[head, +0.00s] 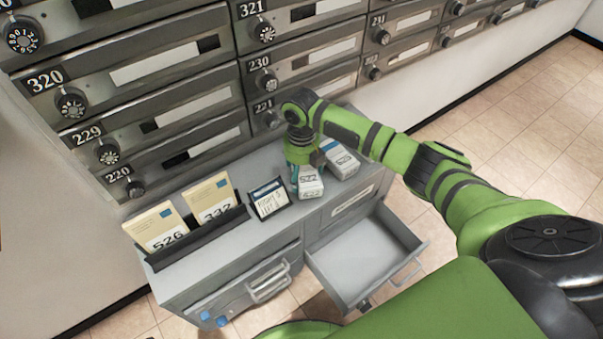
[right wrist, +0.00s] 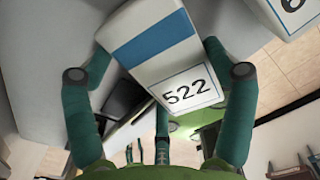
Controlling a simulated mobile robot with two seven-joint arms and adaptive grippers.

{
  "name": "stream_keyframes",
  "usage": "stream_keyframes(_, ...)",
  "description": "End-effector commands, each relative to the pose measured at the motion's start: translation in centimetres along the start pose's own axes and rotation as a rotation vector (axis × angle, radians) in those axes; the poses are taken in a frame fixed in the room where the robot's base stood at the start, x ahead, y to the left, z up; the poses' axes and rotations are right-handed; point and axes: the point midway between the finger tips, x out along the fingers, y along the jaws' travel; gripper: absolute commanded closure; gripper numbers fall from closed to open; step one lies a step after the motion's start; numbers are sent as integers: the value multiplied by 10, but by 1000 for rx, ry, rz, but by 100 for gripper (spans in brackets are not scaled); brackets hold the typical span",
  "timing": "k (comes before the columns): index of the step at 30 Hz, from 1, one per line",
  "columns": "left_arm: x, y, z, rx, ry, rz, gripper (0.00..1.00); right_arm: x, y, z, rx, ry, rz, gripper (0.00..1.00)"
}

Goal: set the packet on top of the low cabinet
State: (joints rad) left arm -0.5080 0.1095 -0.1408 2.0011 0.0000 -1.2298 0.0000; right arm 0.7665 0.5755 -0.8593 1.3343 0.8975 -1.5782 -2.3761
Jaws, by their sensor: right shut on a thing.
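A white packet with a blue stripe and the label 522 (right wrist: 160,60) is between the teal fingers of my right gripper (right wrist: 160,75). In the head view the same packet (head: 311,186) is under my right gripper (head: 305,170), over the front part of the low cabinet's grey top (head: 262,166). My right gripper is shut on it, pointing down. I cannot tell whether the packet's underside touches the cabinet top. My left gripper is not in view.
A second white packet (head: 343,158) stands close on the right. A card holder (head: 270,198) and a black rack with envelopes (head: 200,236) are on the left. An open, empty drawer (head: 360,264) juts out below. Numbered mailboxes (head: 180,80) rise behind.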

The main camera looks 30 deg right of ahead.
Motion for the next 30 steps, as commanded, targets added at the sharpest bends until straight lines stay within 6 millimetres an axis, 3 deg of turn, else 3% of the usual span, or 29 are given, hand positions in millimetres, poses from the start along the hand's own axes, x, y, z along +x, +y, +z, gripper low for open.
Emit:
stream_keyframes(12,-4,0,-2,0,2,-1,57,6,0,0,0,-2,0,53)
stream_keyframes(13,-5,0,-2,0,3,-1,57,7,0,0,0,-1,0,12)
stream_keyframes(14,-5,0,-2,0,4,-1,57,6,0,0,0,-2,0,0)
stream_keyframes(25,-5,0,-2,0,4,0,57,6,0,0,0,-1,0,0)
stream_keyframes(30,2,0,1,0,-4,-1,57,-10,0,1,-1,-4,2,0)
